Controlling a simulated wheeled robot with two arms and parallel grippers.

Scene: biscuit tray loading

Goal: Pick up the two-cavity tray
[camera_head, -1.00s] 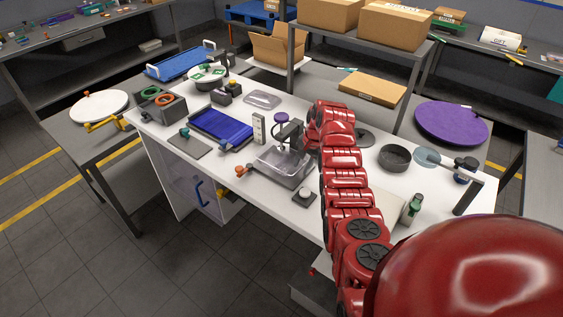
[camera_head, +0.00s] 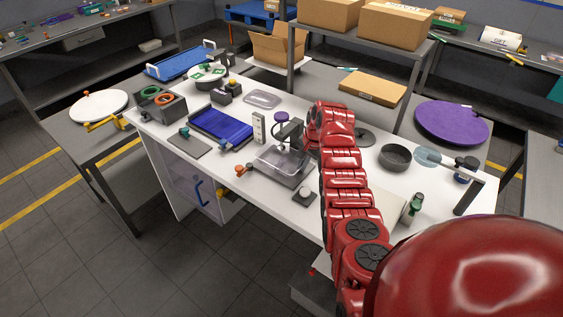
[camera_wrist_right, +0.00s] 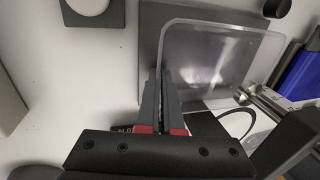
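A clear tray (camera_head: 277,161) is at the grey base of the press-like fixture (camera_head: 291,179) near the table's front edge. In the right wrist view the tray (camera_wrist_right: 215,55) fills the upper middle, its near rim running in between my fingers. Its separate cavities are hard to make out. My right gripper (camera_wrist_right: 162,100) has its two fingers close together on that rim. In the head view the right gripper (camera_head: 288,146) is small and dark at the tray's far side, partly hidden by my red arm. My left gripper is out of view.
Another clear tray (camera_head: 262,99) lies farther back on the white table. A pale upright block (camera_head: 259,127) stands close to the held tray. A dark round bowl (camera_head: 395,157) is right of my arm.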

